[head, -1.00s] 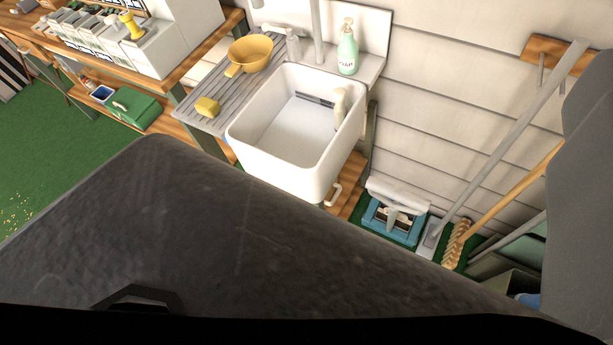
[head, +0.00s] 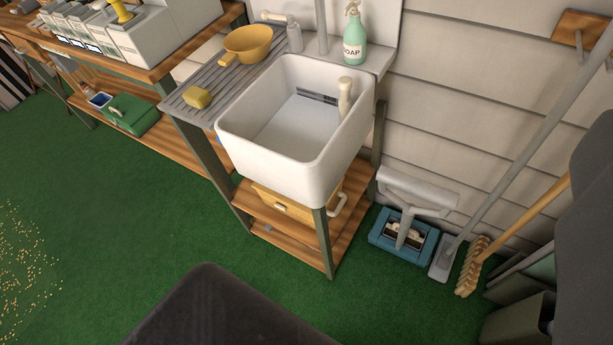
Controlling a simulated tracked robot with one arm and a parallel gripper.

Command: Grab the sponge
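A small yellow sponge (head: 198,98) lies on the grey ribbed drainboard (head: 225,78), to the left of the white sink (head: 285,165). A yellow pan (head: 248,45) with a handle sits just behind it on the same drainboard. A dark, blurred part of my own body fills the bottom middle, and another dark grey part of mine stands at the right edge. My gripper's fingers do not show, so whether it is open or shut cannot be seen.
A green soap bottle (head: 354,38) stands behind the sink. A wooden bench (head: 170,65) with white boxes is at left, a green toolbox (head: 131,115) on its lower shelf. A blue-grey mop bucket (head: 403,236) and a broom (head: 472,266) stand at right.

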